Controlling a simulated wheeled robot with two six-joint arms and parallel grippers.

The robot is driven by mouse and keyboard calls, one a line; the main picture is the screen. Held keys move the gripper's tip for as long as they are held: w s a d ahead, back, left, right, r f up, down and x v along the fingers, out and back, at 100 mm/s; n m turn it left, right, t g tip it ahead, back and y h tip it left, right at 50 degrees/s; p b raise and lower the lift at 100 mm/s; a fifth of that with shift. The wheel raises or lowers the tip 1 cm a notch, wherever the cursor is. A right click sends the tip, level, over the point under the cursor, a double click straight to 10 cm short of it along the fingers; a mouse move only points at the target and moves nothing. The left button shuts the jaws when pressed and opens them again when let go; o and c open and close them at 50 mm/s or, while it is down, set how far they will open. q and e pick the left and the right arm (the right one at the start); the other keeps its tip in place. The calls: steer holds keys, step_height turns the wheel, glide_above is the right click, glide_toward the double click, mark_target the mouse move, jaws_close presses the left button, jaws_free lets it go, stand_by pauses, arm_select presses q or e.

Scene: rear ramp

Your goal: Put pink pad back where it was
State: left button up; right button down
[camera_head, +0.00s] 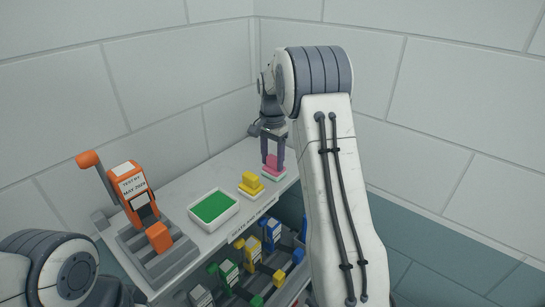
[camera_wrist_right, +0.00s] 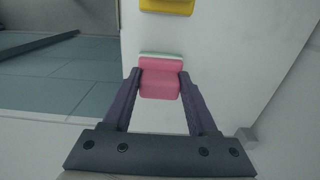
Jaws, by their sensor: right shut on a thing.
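The pink pad (camera_head: 273,162) is at the right end of the white shelf top (camera_head: 233,165), over a small white-and-green base (camera_head: 274,174). My right gripper (camera_head: 273,155) points down with its fingers on both sides of the pad. In the right wrist view, the pad (camera_wrist_right: 160,82) sits between the two fingertips (camera_wrist_right: 160,88), and the pale base edge shows just beyond it. I cannot tell whether the pad rests fully on the base. My left arm shows at the lower left; its gripper is out of view.
A yellow pad (camera_head: 251,182) on a white base stands left of the pink one. A green pad in a white tray (camera_head: 232,214) and an orange lever device (camera_head: 134,193) are farther left. Coloured items (camera_head: 250,252) fill the lower shelf. Walls close in behind.

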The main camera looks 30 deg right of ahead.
mark_target(272, 158)
steer(key=shift+f, duration=0.15)
steer(key=shift+c, duration=0.9)
jaws_free()
step_height(272, 158, up, 12)
steer(key=b, duration=0.1)
steer(key=shift+r+b, duration=0.2)
steer(key=shift+b, duration=0.15)
